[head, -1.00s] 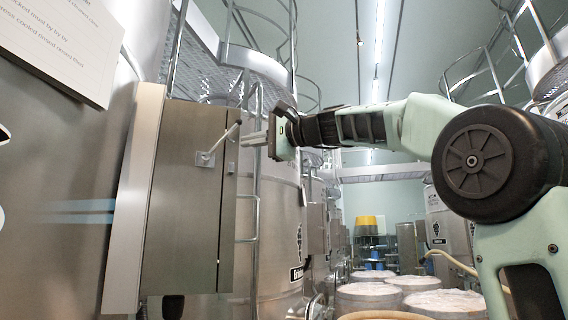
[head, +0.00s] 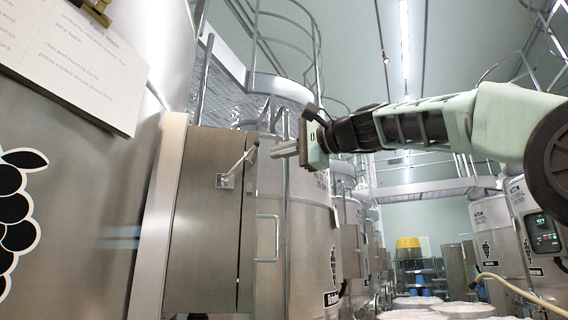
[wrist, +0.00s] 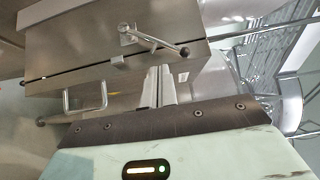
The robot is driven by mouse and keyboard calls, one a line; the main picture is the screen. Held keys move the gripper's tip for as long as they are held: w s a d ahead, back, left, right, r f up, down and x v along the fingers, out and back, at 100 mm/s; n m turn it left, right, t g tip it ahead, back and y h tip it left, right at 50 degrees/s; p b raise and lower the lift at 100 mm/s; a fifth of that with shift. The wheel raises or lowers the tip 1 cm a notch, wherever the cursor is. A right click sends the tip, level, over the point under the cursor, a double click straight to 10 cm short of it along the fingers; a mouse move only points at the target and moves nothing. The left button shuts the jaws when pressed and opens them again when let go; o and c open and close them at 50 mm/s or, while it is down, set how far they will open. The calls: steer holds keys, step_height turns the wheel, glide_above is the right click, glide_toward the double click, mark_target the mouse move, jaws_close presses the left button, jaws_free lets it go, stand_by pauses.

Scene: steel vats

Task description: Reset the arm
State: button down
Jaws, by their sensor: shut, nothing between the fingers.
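My gripper (head: 285,149) is raised at mid height in the head view, reaching in from the right with its fingers pointing left. The fingers are shut together with nothing between them. They are near the lever handle (head: 239,164) of a steel cabinet (head: 200,215), with the fingertips a little to the right of it. In the wrist view the shut fingers (wrist: 159,86) show below the lever handle (wrist: 155,40), and a gap seems to lie between them. The cabinet door looks closed.
Steel vats (head: 310,215) with a ladder and railings stand behind the cabinet. A paper sheet on a clipboard (head: 75,65) hangs at upper left. White-topped barrels (head: 463,309) and a hose (head: 520,295) are at lower right. Open air lies below my arm.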

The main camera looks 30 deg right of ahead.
steer(key=shift+s+a, duration=0.45)
steer(key=shift+s, duration=0.2)
steer(key=shift+s+a, duration=0.45)
steer(key=shift+s, duration=0.2)
steer(key=w+a+f+n+g, duration=0.1)
steer(key=a+f+g, duration=0.15)
steer(key=f, duration=0.45)
steer(key=w+a+f+n+g+h, duration=0.15)
steer(key=a+f, duration=0.25)
steer(key=f, duration=0.4)
steer(key=a+f+n+g+y, duration=0.1)
steer(key=a+f+n+g, duration=0.15)
steer(key=f, duration=0.45)
steer(key=s+a+f+n+g+h, duration=0.1)
steer(key=s+a+f+n+g, duration=0.15)
steer(key=f, duration=0.55)
steer(key=s+a+f+n+g+h, duration=0.1)
steer(key=s+a+f, duration=0.25)
steer(key=f, duration=0.45)
steer(key=s+d+f+n+g+h, duration=0.1)
steer(key=s+f+n, duration=0.4)
steer(key=s+f, duration=0.6)
steer(key=s+d+f+n+g+h, duration=0.2)
steer(key=s+f+n+g+h, duration=0.2)
steer(key=s+f, duration=0.8)
step_height(320, 180, down, 3)
steer(key=shift+d+n+g+h, duration=0.3)
steer(key=shift+n+h, duration=0.15)
steer(key=shift+n, duration=0.7)
steer(key=shift+w, duration=0.1)
